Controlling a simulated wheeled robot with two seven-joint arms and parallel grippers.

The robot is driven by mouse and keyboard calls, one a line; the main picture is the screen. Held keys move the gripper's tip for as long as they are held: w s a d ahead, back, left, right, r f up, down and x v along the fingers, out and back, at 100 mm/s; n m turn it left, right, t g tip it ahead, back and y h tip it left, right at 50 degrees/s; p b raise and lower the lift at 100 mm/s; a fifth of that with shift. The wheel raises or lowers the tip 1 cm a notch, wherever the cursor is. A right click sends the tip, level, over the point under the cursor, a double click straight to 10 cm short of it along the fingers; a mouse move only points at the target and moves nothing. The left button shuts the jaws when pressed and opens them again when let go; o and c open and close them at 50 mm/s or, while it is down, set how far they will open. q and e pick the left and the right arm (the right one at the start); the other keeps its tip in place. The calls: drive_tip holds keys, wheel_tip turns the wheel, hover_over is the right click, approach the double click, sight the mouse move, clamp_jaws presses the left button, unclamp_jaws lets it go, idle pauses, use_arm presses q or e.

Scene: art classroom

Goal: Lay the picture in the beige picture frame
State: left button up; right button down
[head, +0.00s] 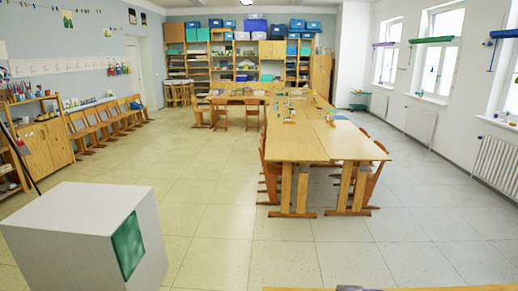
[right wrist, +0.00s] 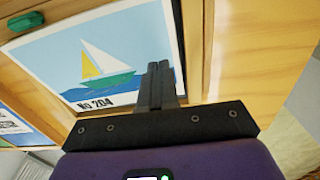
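A picture (right wrist: 110,55) of a sailboat on blue, marked "No 204", lies flat in the right wrist view. Light wood (right wrist: 55,42) borders it above and to the right; I cannot tell whether this is the beige picture frame or the surface below. My right gripper (right wrist: 162,64) has its dark fingers close together over the picture's lower right corner. It appears shut with nothing between the fingers; contact with the picture cannot be judged. My left gripper is not in view. No picture frame can be clearly made out in the head view.
A green object (right wrist: 26,22) and another blue print (right wrist: 22,128) lie nearby. In the head view a wooden edge (head: 450,289) crosses the bottom right. A pale box (head: 70,235) stands at front left, long wooden tables (head: 300,143) ahead. The floor between is clear.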

drive_tip(key=shift+f+b, duration=0.5)
drive_tip(key=shift+f, duration=0.25)
idle(0.8)
drive_tip(key=shift+w+a+f, duration=0.1)
drive_tip(key=shift+w+a, duration=0.1)
drive_tip(key=shift+w, duration=0.5)
idle(0.8)
idle(0.5)
wheel_tip(320, 180, up, 7)
drive_tip(key=p, duration=0.5)
idle(0.4)
